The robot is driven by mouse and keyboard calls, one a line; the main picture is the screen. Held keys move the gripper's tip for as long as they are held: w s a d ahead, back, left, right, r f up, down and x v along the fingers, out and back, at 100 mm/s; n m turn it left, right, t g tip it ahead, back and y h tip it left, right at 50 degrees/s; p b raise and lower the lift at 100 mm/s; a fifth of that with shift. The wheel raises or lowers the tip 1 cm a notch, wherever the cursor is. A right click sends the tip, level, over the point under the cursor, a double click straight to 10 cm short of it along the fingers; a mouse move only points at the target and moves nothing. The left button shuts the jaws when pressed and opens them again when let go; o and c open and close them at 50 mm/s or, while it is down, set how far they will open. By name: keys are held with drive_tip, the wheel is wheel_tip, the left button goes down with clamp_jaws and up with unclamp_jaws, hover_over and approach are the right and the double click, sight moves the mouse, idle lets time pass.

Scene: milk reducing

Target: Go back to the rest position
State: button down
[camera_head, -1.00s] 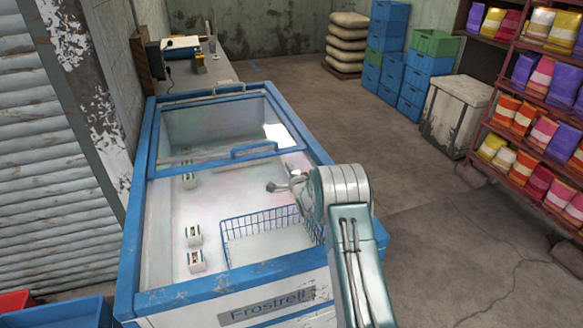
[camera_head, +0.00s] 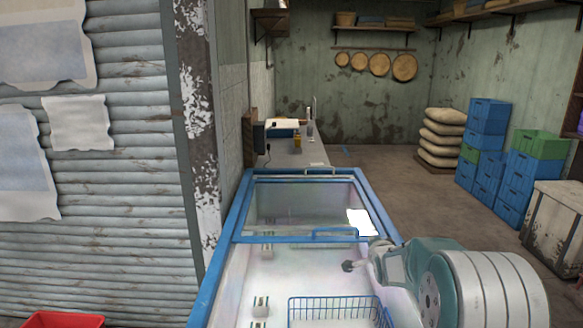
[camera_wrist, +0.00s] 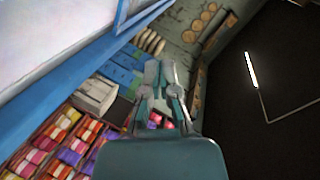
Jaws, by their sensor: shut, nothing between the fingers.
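My gripper (camera_head: 352,266) is at the end of my folded arm, above the right part of the blue-framed chest freezer (camera_head: 212,290). In the wrist view my gripper (camera_wrist: 161,68) has its fingers together with nothing between them. Small white cartons stand inside the freezer at its left; one carton (camera_head: 260,307) shows near the bottom of the head view. A blue wire basket (camera_head: 335,301) hangs at the freezer's front right and looks empty. The near end of the freezer is out of the head view.
A counter (camera_head: 310,152) stands behind the freezer. Stacked blue crates (camera_head: 487,130), pale sacks (camera_head: 442,137) and a worn white box (camera_head: 556,222) stand at the right. A red bin (camera_head: 62,320) is at the lower left. Floor (camera_head: 395,190) is clear between freezer and crates.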

drive_tip(key=s+a+r+n+g, duration=0.2)
drive_tip(key=s+a+r+n, duration=0.15)
drive_tip(key=s+r, duration=0.55)
drive_tip(key=s+a+f+n+g, duration=0.1)
drive_tip(key=s+n+g, duration=0.1)
drive_tip(key=s, duration=1)
drive_tip(key=s+a+f+n+g, duration=0.1)
drive_tip(key=s+n, duration=0.3)
drive_tip(key=s, duration=0.8)
drive_tip(key=s+a+f+n+g+y, duration=0.1)
drive_tip(key=s+a+n+g, duration=0.1)
drive_tip(key=s, duration=1)
drive_tip(key=shift+s+a+n+g, duration=0.15)
drive_tip(key=shift+a+n+g, duration=0.15)
drive_tip(key=shift+n+g, duration=0.6)
drive_tip(key=shift+r, duration=0.1)
